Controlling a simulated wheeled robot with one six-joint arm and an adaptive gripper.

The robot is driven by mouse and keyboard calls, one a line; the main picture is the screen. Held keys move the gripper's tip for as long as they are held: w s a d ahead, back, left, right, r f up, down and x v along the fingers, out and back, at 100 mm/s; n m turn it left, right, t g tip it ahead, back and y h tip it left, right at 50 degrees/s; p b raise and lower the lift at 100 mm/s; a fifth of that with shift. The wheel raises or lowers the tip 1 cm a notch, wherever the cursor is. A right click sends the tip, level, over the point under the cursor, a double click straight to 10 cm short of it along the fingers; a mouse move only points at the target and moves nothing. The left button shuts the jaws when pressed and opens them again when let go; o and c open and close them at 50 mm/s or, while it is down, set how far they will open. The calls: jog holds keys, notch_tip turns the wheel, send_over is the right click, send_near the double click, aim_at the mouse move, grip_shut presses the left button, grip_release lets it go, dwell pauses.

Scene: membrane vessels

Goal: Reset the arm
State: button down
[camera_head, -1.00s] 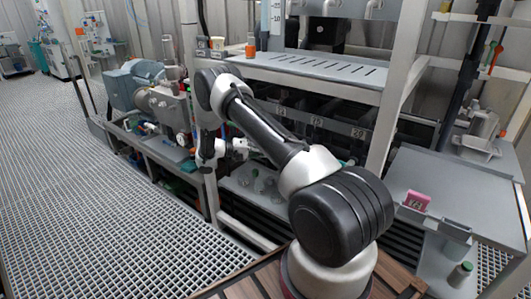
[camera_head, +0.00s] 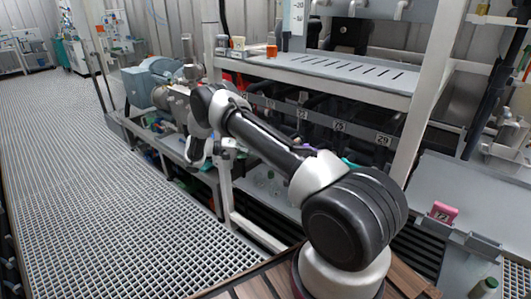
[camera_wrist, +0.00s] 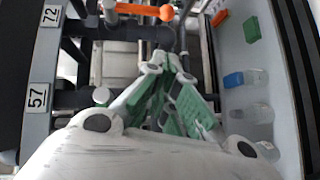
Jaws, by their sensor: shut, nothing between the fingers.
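My gripper (camera_wrist: 172,62) reaches away from the camera in the wrist view, with its green-padded fingers drawn together and nothing held between them. In the head view my arm rises from the wooden deck, its forearm slants up to the left, and the wrist bends down in front of the rack. My gripper (camera_head: 222,152) is small and partly hidden there, near the rack's left post. No vessel is in its grasp.
An orange handle (camera_wrist: 140,9) lies ahead. A blue-capped bottle (camera_wrist: 240,78) stands on a shelf at right. The grating floor (camera_head: 90,200) is open.

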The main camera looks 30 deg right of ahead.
jog(key=shift+w+a, duration=0.2)
jog(key=shift+a, duration=0.3)
jog(key=s+a+f+n+y, duration=0.1)
jog(key=s+f+n+y, duration=0.35)
jog(key=s+n, duration=0.35)
jog(key=s+a+r+t+y, duration=0.1)
jog(key=s+r+t+y, duration=0.2)
jog(key=s+r, duration=0.8)
jog(key=s+a+r+t+y, duration=0.1)
jog(key=s+r+t+y, duration=0.2)
jog(key=s+r, duration=0.7)
jog(key=s+a+r+m+t+y, duration=0.1)
jog(key=s+r+t+y, duration=0.3)
jog(key=s+r, duration=0.7)
jog(key=shift+s+a+r+t, duration=0.35)
jog(key=shift+a+r+t, duration=0.2)
jog(key=shift+r, duration=1.7)
